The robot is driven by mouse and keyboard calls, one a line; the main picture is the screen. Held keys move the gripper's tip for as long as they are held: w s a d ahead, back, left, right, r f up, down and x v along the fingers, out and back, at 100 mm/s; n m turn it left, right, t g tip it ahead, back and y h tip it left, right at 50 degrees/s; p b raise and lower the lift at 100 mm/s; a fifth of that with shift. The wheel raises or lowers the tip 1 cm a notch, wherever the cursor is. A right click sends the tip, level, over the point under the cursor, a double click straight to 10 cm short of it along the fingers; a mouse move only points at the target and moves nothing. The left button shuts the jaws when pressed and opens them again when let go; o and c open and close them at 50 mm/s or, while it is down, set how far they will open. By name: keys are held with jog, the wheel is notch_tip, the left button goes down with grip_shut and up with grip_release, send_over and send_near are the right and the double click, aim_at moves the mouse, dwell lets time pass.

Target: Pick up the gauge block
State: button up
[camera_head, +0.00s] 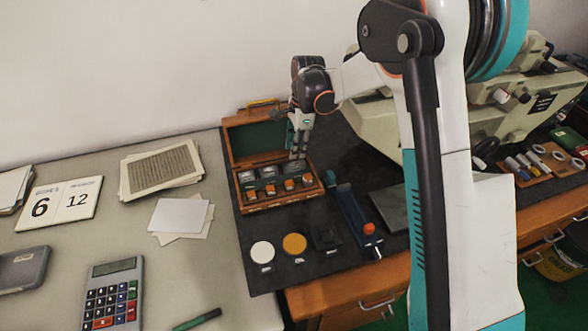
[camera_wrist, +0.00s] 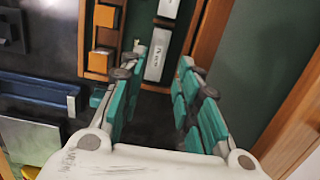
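An open wooden case (camera_head: 240,193) with a green-lined lid stands on the dark mat. Several small metallic gauge blocks sit in its back row, including a silver one (camera_head: 268,172); orange pieces sit in its front row. My gripper (camera_head: 298,152) points down over the right part of the case. In the wrist view my gripper (camera_wrist: 174,60) is open, its teal fingers apart. A pale block with dark lettering (camera_wrist: 155,66) shows at the fingertips, closer to the left one. I cannot tell whether a finger touches it, or which block the task means.
The case's raised lid (camera_head: 257,135) stands behind the blocks. A blue vise-like tool (camera_head: 352,215) lies right of the case, with a dark plate (camera_head: 390,208) beyond it. White (camera_head: 262,252) and orange discs (camera_head: 294,244) lie in front. A calculator (camera_head: 113,292) is at the left.

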aim_at(294, 164)
jog(key=shift+s+a+f+b, duration=0.15)
jog(key=shift+f+b, duration=0.4)
jog(key=shift+f, duration=1)
jog(key=shift+s+a+f+b, duration=0.1)
jog(key=shift+f+b, duration=0.45)
jog(key=shift+f, duration=1)
jog(key=shift+r, duration=0.1)
grip_shut()
